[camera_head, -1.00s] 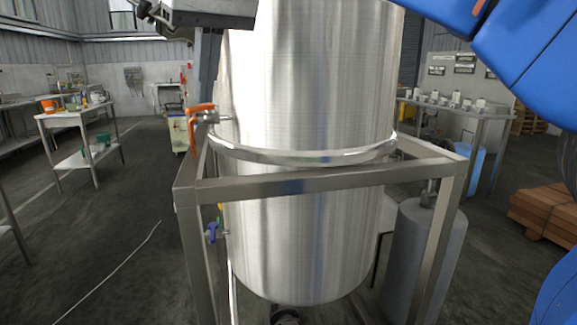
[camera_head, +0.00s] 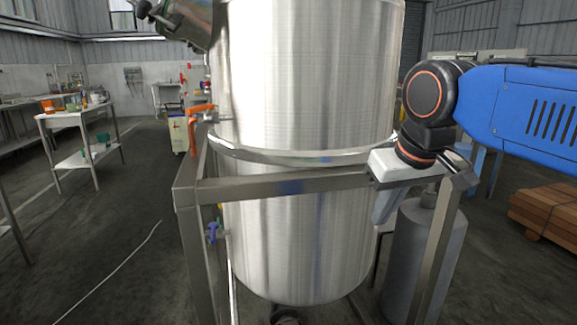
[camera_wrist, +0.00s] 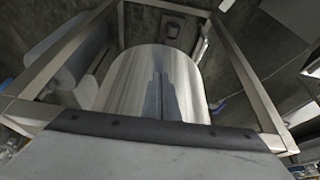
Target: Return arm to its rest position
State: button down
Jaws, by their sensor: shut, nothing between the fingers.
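In the head view, my gripper (camera_head: 384,216) points down at the right side of the tall steel tank (camera_head: 300,110), over the right end of the frame's front rail. Its pale body and grey-blue fingers overlap the frame there; I cannot tell whether they touch it. My blue arm reaches in from the right.
A square steel frame (camera_head: 285,184) surrounds the tank. An orange-handled valve (camera_head: 203,112) and a blue-handled valve (camera_head: 213,232) sit at its left. A grey cylinder (camera_head: 420,255) stands at lower right. Wooden pallets (camera_head: 545,212) lie far right. Open floor is at left.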

jog(key=s+d+f+m, duration=0.1)
jog(key=s+d+f, duration=0.2)
jog(key=f, duration=0.3)
jog(key=s+d+f+m, duration=0.1)
jog(key=s+d+f, duration=0.3)
jog(key=f, duration=0.3)
jog(key=s+d+f+m+h, duration=0.1)
jog(key=s+d+f, duration=0.3)
jog(key=f, duration=0.3)
jog(key=shift+s+f, duration=0.15)
jog(key=shift+s, duration=0.2)
